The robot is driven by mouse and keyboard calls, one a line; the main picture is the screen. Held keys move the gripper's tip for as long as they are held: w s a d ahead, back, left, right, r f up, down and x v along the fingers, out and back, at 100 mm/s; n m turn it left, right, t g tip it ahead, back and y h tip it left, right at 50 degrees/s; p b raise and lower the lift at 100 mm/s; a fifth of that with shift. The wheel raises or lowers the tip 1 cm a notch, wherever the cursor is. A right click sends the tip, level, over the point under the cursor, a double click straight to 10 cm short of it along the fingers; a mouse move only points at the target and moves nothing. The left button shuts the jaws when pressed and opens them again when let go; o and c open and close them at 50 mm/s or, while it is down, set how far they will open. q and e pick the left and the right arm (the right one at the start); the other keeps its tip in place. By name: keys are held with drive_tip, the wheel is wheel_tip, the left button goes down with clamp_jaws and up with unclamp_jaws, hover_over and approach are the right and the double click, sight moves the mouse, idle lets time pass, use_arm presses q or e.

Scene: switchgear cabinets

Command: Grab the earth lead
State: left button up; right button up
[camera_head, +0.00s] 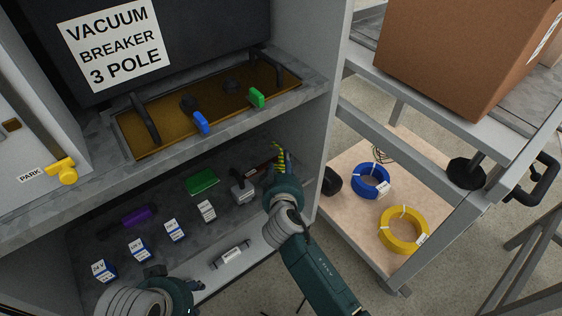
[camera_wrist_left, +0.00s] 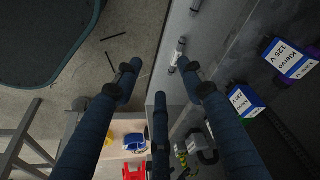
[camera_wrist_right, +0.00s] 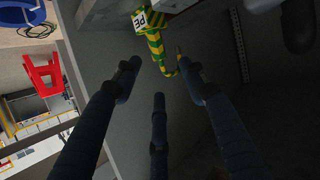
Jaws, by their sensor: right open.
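The earth lead (camera_wrist_right: 152,38) is a yellow-and-green striped cable with a white PE tag, in the upper middle of the right wrist view. In the head view a striped piece of it (camera_head: 279,158) shows just beyond my right gripper (camera_head: 281,178), at the right end of the lower shelf. In the right wrist view my right gripper (camera_wrist_right: 160,75) is open, and the lead lies beyond its fingertips, its lower end near the right one. My left gripper (camera_head: 178,284) is low over the shelf's front edge. Its fingers (camera_wrist_left: 158,72) are spread and empty in the left wrist view.
The lower shelf holds several labelled boxes (camera_head: 174,230), a purple cylinder (camera_head: 137,215) and a green block (camera_head: 202,181).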

sight(282, 155)
drive_tip(key=x, duration=0.2)
drive_tip(key=shift+w+b, duration=0.35)
drive_tip(key=shift+b, duration=0.05)
drive_tip(key=shift+x, duration=1)
drive_tip(key=shift+w, duration=0.1)
use_arm(q)
drive_tip(key=w+d+r+t, duration=0.1)
drive_tip(key=w+t, duration=0.1)
drive_tip(key=w, duration=0.4)
drive_tip(key=shift+d+t+h, duration=0.3)
drive_tip(key=shift+d, duration=0.05)
drive_tip(key=shift+r, duration=0.1)
use_arm(e)
drive_tip(key=shift+c, duration=0.3)
drive_tip(key=shift+a, duration=0.1)
clamp_jaws()
